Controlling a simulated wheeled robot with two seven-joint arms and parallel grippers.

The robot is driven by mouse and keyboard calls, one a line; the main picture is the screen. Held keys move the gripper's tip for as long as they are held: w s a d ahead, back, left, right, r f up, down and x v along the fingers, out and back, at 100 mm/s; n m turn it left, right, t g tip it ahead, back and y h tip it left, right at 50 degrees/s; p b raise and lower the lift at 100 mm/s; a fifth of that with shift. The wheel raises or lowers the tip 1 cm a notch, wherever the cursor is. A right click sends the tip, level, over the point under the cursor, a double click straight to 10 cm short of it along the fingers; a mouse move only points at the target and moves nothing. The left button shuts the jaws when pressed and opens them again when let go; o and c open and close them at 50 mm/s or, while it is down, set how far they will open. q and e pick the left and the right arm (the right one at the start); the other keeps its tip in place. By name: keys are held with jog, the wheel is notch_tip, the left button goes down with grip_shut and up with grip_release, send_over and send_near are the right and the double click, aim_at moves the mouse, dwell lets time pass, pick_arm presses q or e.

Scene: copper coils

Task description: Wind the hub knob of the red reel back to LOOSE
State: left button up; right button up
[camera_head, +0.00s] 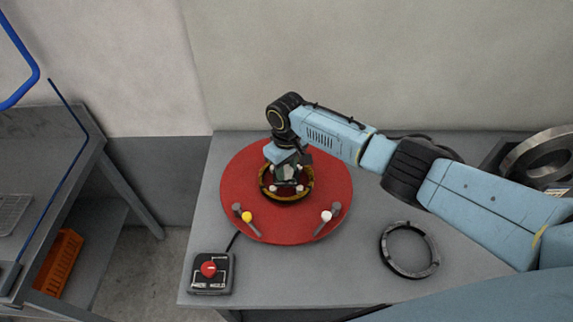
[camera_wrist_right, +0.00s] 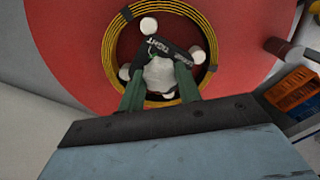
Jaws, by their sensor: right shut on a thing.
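The red reel (camera_head: 240,185) lies flat on the grey table, and its red face fills much of the right wrist view (camera_wrist_right: 65,35). A copper-yellow coil (camera_wrist_right: 111,48) rings the hub. My right gripper (camera_head: 286,178) reaches down over the hub from above. In the right wrist view its green fingers (camera_wrist_right: 159,80) are shut on the pale hub knob (camera_wrist_right: 160,74), one on each side. A dark label piece (camera_wrist_right: 172,51) reading TIGHT shows beside the knob. Several white round pegs surround the hub. My left gripper is not in view.
A yellow-tipped lever (camera_head: 246,216) and a white-tipped lever (camera_head: 326,216) sit on the reel's near side. A box with a red button (camera_head: 209,268) stands front left. A black ring (camera_head: 409,272) lies at right; metal rings (camera_head: 537,155) stand far right.

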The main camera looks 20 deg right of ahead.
aim_at(287, 169)
jog(key=n, duration=0.6)
jog(key=shift+n+p, duration=0.3)
jog(key=n, duration=0.6)
jog(key=shift+w, duration=0.15)
jog(key=n, duration=0.4)
jog(key=shift+n+b, duration=0.7)
jog(key=shift+n, duration=1.6)
jog(key=o, duration=1)
notch_tip(287, 169, up, 14)
jog(key=shift+f, duration=0.25)
